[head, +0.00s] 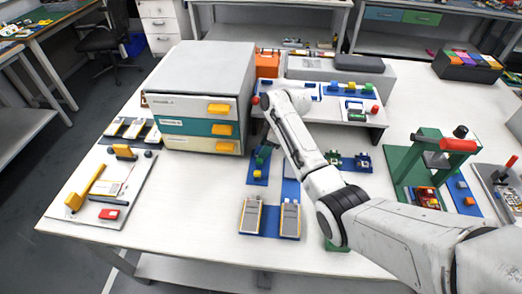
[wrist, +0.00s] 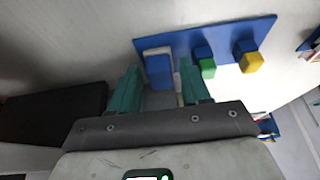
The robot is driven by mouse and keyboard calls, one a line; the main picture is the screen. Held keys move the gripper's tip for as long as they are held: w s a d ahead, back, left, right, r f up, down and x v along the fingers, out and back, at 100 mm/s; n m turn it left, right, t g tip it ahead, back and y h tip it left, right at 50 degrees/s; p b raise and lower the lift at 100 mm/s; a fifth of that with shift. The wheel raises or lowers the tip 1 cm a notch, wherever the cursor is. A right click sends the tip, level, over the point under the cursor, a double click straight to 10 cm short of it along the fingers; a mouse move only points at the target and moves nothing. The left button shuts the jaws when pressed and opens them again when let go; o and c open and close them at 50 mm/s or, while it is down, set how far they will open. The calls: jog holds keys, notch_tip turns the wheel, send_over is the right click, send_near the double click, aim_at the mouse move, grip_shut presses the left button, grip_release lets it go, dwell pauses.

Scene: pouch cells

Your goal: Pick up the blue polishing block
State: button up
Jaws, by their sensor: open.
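A blue block (wrist: 158,70), which looks like the polishing block, is on a blue board (wrist: 222,38) in the wrist view, with pale grey edges around it. A small blue block (head: 333,86) shows on the raised white shelf in the head view and seems to be the same one. My gripper (wrist: 160,78) is open, with its teal fingers apart. In the wrist view the blue block appears between the fingertips; I cannot tell whether it is beyond them or level with them. In the head view my arm hides the fingers.
A green block (wrist: 206,66) and a yellow block (wrist: 250,61) stand on the board, to the right of the blue block. A drawer cabinet (head: 196,70) stands left of my arm. A green press frame (head: 412,165) with a red handle is at the right.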

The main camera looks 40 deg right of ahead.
jog(key=shift+w+a+f, duration=0.1)
jog(key=shift+w+f, duration=0.05)
jog(key=shift+f, duration=0.35)
jog(key=c, duration=0.8)
jog(key=shift+r, duration=0.55)
jog(key=s+r+p, duration=0.3)
jog(key=s+r, duration=0.9)
jog(key=s, duration=0.2)
jog(key=shift+d+p, duration=0.35)
